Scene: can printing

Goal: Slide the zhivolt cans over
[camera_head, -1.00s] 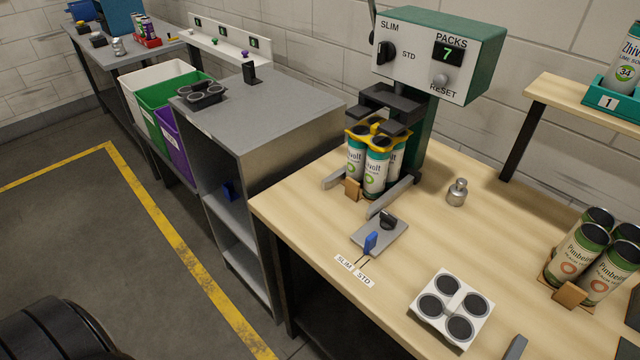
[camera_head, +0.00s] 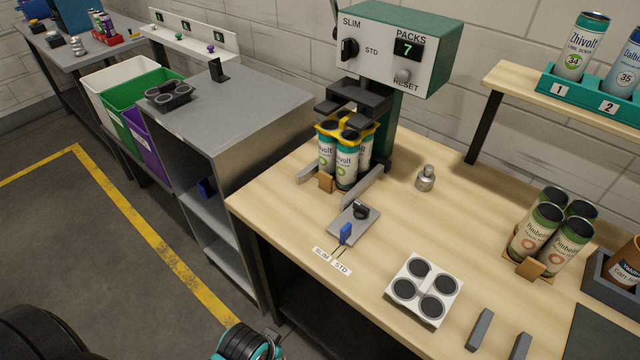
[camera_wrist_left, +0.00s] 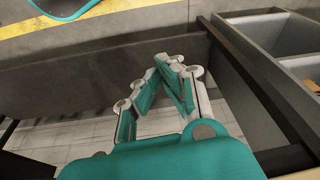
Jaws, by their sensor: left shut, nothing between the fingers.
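Several teal-and-white Zhivolt cans (camera_head: 347,164) stand upright in a group under the green-and-white press machine (camera_head: 397,50), with a yellow carrier (camera_head: 333,129) on their tops. Grey rails flank the group, and a small brown block (camera_head: 326,182) is at its front. Another Zhivolt can (camera_head: 583,45) stands in slot 1 of the teal rack on the shelf. My left gripper (camera_wrist_left: 172,82) is shut and empty, away from the cans over the floor in the left wrist view. Part of my left arm shows at the bottom of the head view. My right gripper is out of view.
Pimbelin-like green cans (camera_head: 551,231) stand in a group at the right of the wooden table. A white four-hole tray (camera_head: 424,289) and a switch plate (camera_head: 353,221) lie nearer the front. A metal weight (camera_head: 425,178) stands mid-table. A grey cabinet (camera_head: 240,110) adjoins the left.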

